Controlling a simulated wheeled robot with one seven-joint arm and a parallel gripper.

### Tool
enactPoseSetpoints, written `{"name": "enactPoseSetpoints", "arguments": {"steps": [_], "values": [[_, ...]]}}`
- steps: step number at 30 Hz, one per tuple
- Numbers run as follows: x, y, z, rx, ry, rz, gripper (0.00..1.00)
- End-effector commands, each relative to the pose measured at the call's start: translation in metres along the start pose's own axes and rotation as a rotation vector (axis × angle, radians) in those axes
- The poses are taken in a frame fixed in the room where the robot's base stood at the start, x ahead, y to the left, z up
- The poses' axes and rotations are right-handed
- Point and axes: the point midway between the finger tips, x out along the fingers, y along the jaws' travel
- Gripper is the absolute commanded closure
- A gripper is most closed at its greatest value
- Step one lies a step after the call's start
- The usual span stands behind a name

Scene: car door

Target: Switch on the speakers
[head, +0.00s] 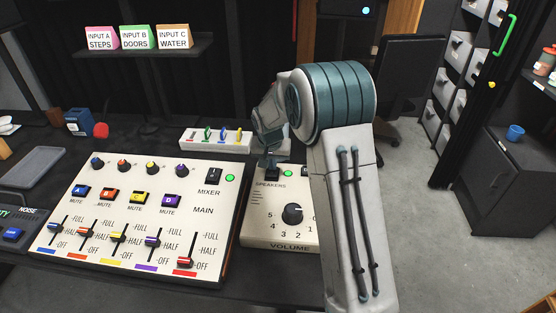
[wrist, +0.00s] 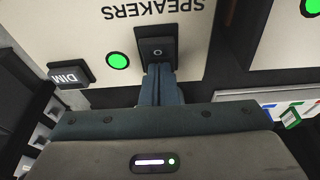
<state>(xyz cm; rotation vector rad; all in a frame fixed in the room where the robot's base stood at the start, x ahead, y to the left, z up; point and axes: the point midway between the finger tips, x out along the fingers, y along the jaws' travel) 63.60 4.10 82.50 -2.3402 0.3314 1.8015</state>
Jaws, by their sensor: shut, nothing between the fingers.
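The speakers box (head: 262,226) is a cream panel with a volume knob (head: 292,214). Its black speakers switch (wrist: 155,42) shows an "O" mark in the wrist view; in the head view the switch (head: 272,175) is partly covered by my gripper. A round lamp (wrist: 118,60) beside the switch glows green. My gripper (wrist: 158,72) is shut and empty, its fingertips at the switch's edge; I cannot tell whether they press it. My gripper also shows in the head view (head: 270,164), pointing down at the switch.
The mixer (head: 205,223) with faders and a green lamp stands close on the left. A DIM button (wrist: 70,76) is near the speakers lamp. A small white box (head: 215,138) with coloured plugs lies behind. Open floor (head: 430,230) is to the right.

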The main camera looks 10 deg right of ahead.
Motion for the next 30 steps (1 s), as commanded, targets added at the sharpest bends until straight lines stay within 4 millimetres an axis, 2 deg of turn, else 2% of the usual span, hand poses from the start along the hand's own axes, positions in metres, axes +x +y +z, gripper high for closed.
{"name": "enactPoseSetpoints", "arguments": {"steps": [19,30], "values": [[-0.003,0.000,0.017,-0.001,-0.002,0.002,1.00],[-0.006,0.000,0.017,-0.001,-0.001,0.002,1.00]]}}
